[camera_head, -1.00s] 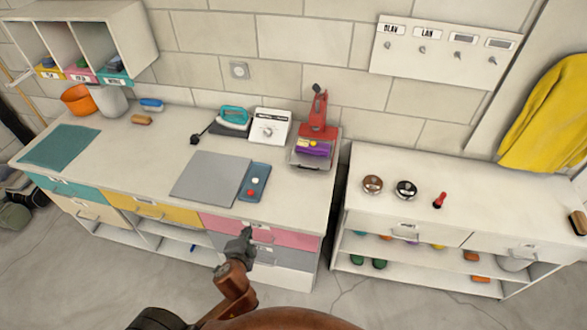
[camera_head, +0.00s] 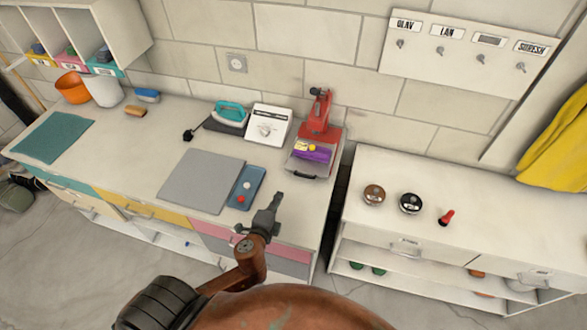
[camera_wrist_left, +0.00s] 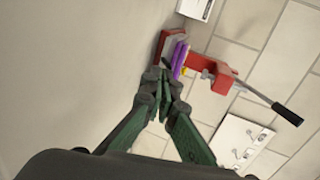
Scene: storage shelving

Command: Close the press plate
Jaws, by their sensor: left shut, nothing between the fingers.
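The red press (camera_head: 318,122) stands at the back right of the long counter, with its dark-ended lever raised. It also shows in the left wrist view (camera_wrist_left: 205,62), its black-handled lever (camera_wrist_left: 262,96) sticking out. A purple item (camera_head: 314,154) with yellow on it lies on the tray (camera_head: 300,169) in front of the press, below its raised red part. My left gripper (camera_head: 279,198) is shut and empty above the counter's front edge, in front of the press and apart from it. Its fingers (camera_wrist_left: 165,75) point toward the press in the left wrist view. My right gripper is not in view.
A white dial box (camera_head: 267,123) and a teal iron (camera_head: 231,113) stand left of the press. A grey board (camera_head: 201,180) and a blue tray (camera_head: 247,187) lie on the counter. A second white cabinet (camera_head: 470,190) stands to the right, beyond a gap.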

